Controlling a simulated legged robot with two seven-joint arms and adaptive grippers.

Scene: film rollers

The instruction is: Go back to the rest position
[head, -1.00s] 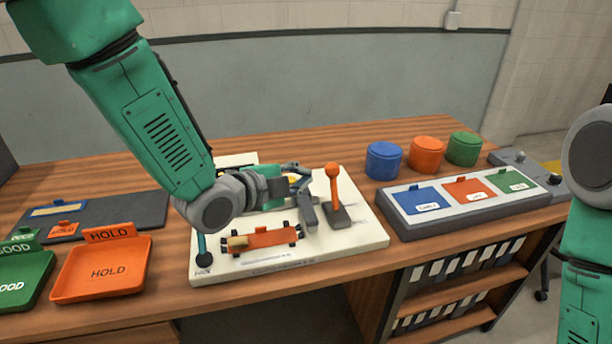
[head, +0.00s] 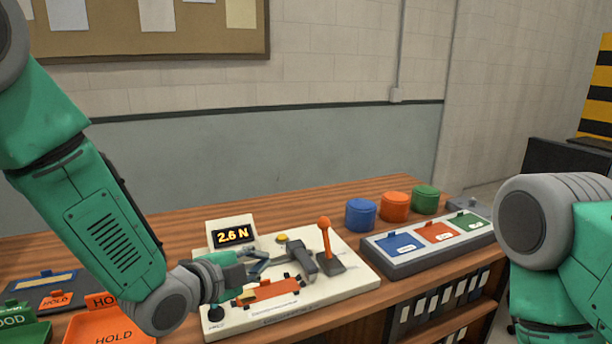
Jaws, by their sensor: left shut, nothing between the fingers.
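My left gripper (head: 262,262) is shut and empty. It hangs over the white test board (head: 352,284), with its fingers pointing right. On the board, a display (head: 232,236) reads "2.6 N", and a lever with an orange knob (head: 324,224) stands upright on a grey base. An orange roller carriage (head: 270,290) lies just below the gripper, apart from it as far as I can see. My left arm comes in from the left edge. My right arm shows at the right edge, but its gripper is out of the picture.
Blue (head: 361,214), orange (head: 396,206) and green (head: 425,198) round containers stand at the back right, behind a grey panel (head: 385,264) with three coloured plates. An orange HOLD tray (head: 105,328) is at the lower left, partly behind my left arm. The wooden table's back strip is clear.

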